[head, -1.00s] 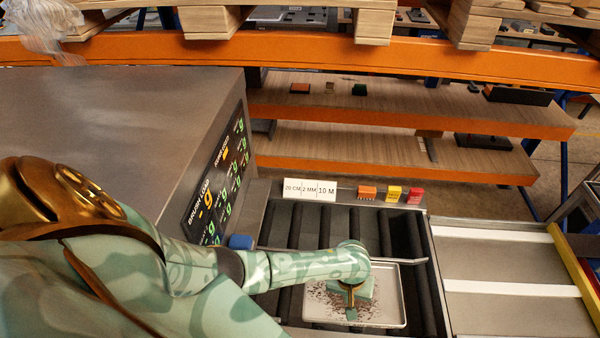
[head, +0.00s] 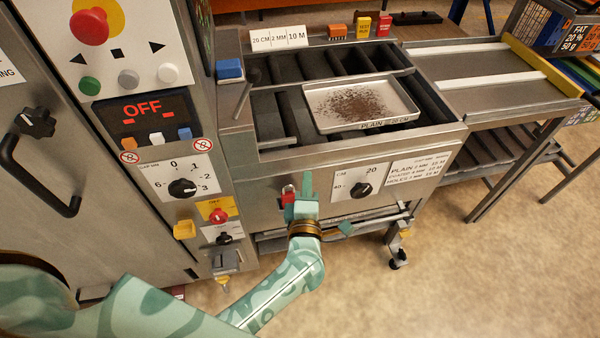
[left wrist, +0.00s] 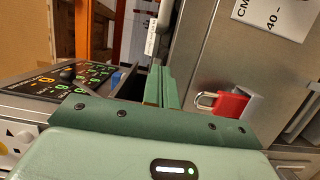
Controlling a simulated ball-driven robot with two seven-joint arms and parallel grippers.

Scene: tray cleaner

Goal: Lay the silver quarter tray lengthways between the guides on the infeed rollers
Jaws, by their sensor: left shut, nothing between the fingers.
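The silver quarter tray (head: 397,97), with brown crumbs on its middle, lies flat on the dark infeed rollers (head: 265,113). Its long side runs roughly left to right. A thin metal guide bar (head: 317,81) passes just behind it; I cannot tell whether they touch. The front guide is hard to make out at the tray's near edge. My left gripper (head: 307,185) is shut and empty, below and in front of the tray, before the machine's front panel. In the left wrist view its closed fingers (left wrist: 165,88) are beside a red padlock (left wrist: 230,104). My right gripper is not in view.
The red padlock (head: 288,194) and a width dial (head: 361,190) are on the front panel. The control box, its display (head: 143,112) reading OFF, stands left. An outfeed table (head: 480,68) adjoins on the right. The floor at front right is clear.

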